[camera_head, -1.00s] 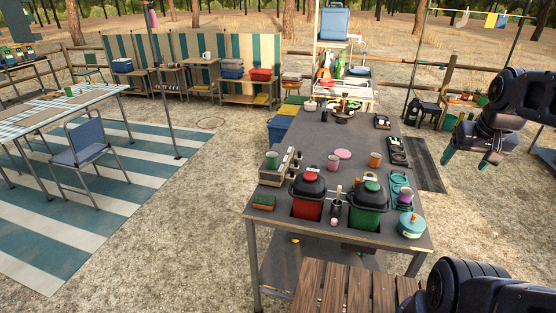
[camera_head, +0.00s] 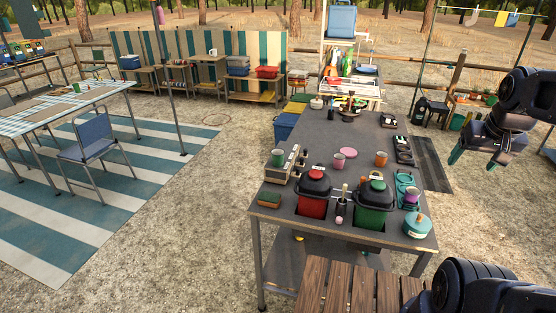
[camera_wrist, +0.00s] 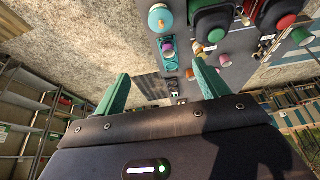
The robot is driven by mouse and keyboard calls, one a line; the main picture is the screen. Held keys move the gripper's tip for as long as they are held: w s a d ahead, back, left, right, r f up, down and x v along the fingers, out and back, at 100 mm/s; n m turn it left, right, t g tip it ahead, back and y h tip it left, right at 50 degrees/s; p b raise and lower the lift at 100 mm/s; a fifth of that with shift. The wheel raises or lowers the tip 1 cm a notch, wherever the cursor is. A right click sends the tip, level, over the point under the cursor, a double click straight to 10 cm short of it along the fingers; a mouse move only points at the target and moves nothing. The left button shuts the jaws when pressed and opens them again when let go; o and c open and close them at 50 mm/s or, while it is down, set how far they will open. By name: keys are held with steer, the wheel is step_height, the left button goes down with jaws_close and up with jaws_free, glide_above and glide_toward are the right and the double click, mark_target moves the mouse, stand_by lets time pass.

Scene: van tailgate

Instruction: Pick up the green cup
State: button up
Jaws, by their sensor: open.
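A small green cup (camera_head: 278,157) is at the left side of the dark counter (camera_head: 330,165), by a grey boxy appliance (camera_head: 288,166). Another small green cup-like thing (camera_head: 76,87) stands on the checked table at far left. My gripper (camera_head: 477,158) hangs in the air to the right of the counter, well apart from both. In the wrist view my gripper (camera_wrist: 160,68) shows two teal fingers spread wide with nothing between them. I cannot make out the green cup surely in the wrist view.
The counter holds a red bin (camera_head: 312,205), a green bin (camera_head: 371,217), a pink cup (camera_head: 338,160), an orange cup (camera_head: 381,159), a purple cup (camera_head: 411,196) and a teal round pot (camera_head: 417,226). A blue chair (camera_head: 90,138) stands on the striped mat. Bare ground lies left of the counter.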

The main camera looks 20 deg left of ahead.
steer(key=shift+o, duration=0.5)
steer(key=shift+w, duration=0.1)
steer(key=w+a+r+m+g, duration=0.1)
steer(key=w+a+r+m, duration=0.1)
steer(key=w+a, duration=0.35)
steer(key=w+a+r+m, duration=0.1)
steer(key=w+a+r, duration=0.15)
steer(key=w, duration=0.65)
steer(key=w+a+f+m+g, duration=0.2)
steer(key=w+a+f+m, duration=0.1)
steer(key=w+a, duration=0.9)
steer(key=m+h, duration=0.1)
steer(key=m, duration=0.4)
glide_above(278, 157)
steer(key=w+a, duration=0.2)
step_height(278, 157, down, 19)
steer(key=shift+g, duration=0.4)
steer(key=shift+w+d+f, duration=0.15)
steer(key=shift+d+f, duration=0.05)
steer(key=shift+f, duration=1.6)
steer(key=shift+w+d+f, duration=0.1)
steer(key=shift+d+f, duration=0.15)
steer(key=shift+f, duration=1.6)
steer(key=shift+w+d+f, duration=0.15)
steer(key=shift+d+f, duration=0.05)
steer(key=shift+f, duration=1.6)
steer(key=c, duration=1.1)
